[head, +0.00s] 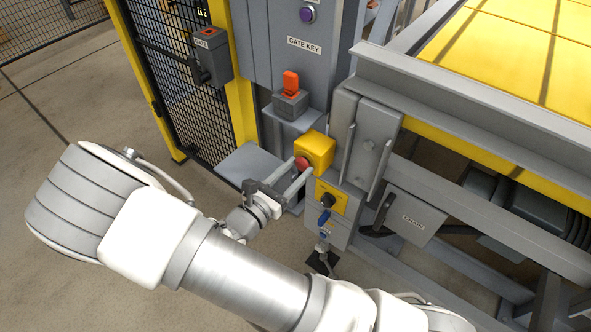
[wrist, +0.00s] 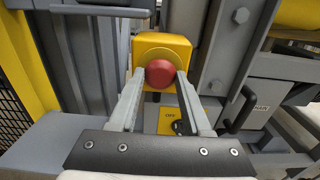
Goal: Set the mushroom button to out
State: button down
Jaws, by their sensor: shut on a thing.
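The red mushroom button (wrist: 159,73) sits on the front of a yellow box (wrist: 176,44). In the head view the button (head: 302,161) shows beside the yellow box (head: 318,148), partly covered by my fingers. My gripper (head: 303,172) reaches it from the lower left. In the wrist view my gripper (wrist: 159,78) has one finger on each side of the red head, shut on it. How far the button stands out from its box cannot be told.
A yellow plate with a black rotary switch (head: 327,201) lies just below the button box. A grey bracket with an orange-red part (head: 291,82) is above it. A grey shelf (head: 250,168) is at the left, and a CHAIN plate (head: 413,222) at the right.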

dwell(0.3)
jog(key=shift+s+a+r+p, duration=0.1)
jog(key=shift+s+a+p, duration=0.15)
jog(key=shift+p, duration=0.1)
jog(key=shift+s+a, duration=0.25)
jog(key=shift+s, duration=0.15)
jog(key=shift+c, duration=1.5)
grip_release()
jog(key=p+v, duration=0.2)
jog(key=v, duration=1.5)
jog(key=shift+s, duration=0.2)
jog(key=shift+a, duration=0.1)
